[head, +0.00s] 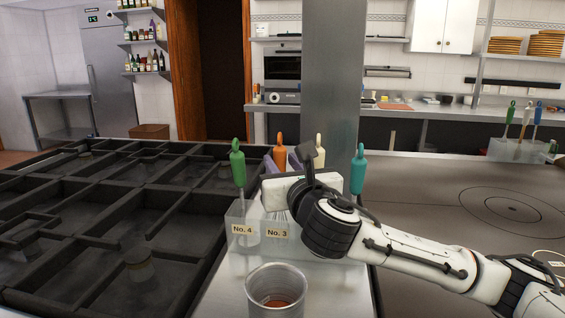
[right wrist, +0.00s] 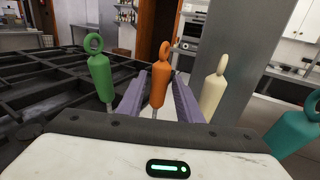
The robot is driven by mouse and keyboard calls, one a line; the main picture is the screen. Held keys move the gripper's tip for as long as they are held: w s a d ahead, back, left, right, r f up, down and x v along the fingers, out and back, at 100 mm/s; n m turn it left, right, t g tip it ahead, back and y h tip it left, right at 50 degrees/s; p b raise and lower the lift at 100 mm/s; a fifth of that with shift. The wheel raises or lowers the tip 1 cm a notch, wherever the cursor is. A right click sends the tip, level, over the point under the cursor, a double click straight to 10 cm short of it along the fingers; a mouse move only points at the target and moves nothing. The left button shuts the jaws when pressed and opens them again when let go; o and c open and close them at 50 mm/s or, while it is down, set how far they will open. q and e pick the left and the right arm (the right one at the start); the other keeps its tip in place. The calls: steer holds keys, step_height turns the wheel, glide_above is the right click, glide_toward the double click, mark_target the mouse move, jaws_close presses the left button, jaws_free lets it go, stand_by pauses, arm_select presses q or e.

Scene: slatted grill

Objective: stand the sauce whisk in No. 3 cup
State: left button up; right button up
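The sauce whisk has an orange handle (head: 280,155), which stands upright over the No. 3 label (head: 277,233) of the clear divided holder (head: 240,215). Thin wires show faintly below it behind the holder's front wall; how deep they sit is hard to tell. My right gripper (head: 281,162) reaches in from the right. In the right wrist view its two purple fingers lie close on both sides of the orange handle (right wrist: 160,75) and appear shut on it. The gripper's white body hides part of the holder and its right-hand compartments. My left gripper is not in view.
A green handle (head: 238,163) stands in No. 4, left of the whisk. A cream handle (head: 319,152) and a teal handle (head: 357,168) stand to the right. The slatted grill (head: 110,215) lies left.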

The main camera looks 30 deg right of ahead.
steer(key=shift+o, duration=0.6)
steer(key=v, duration=1)
steer(key=shift+s, duration=0.15)
